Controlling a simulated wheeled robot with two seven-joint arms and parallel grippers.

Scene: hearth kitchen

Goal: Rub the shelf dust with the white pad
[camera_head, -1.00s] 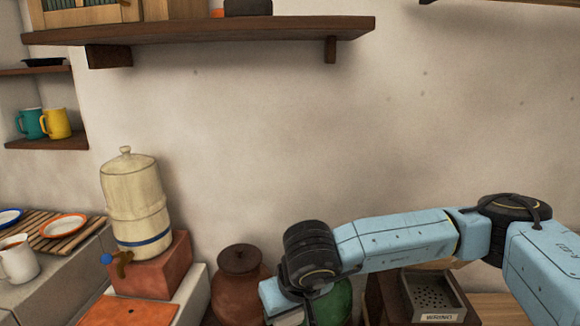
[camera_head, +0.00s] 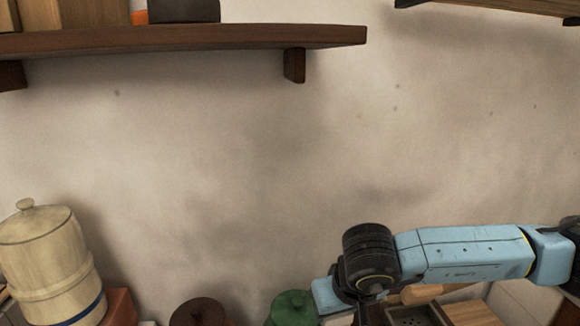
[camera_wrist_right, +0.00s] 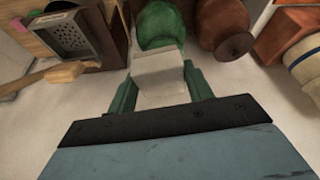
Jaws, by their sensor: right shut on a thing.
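My right gripper (camera_wrist_right: 160,88) is shut on the white pad (camera_wrist_right: 158,66), a pale block between its green fingers in the right wrist view. In the head view the right arm comes in from the right, low, well below the shelf; its fingers and the pad are not clear there. The dark wooden shelf (camera_head: 200,42) runs across the upper left of the head view on brackets. I see its front edge and underside; its top is mostly hidden, and I cannot make out dust on it. My left gripper is not in view.
A dark box (camera_head: 183,10) and other items stand on the shelf. A cream water dispenser (camera_head: 45,255) is at lower left. A brown lidded jar (camera_head: 198,313) and a green one (camera_head: 292,307) are at the bottom. The wall between shelf and arm is clear.

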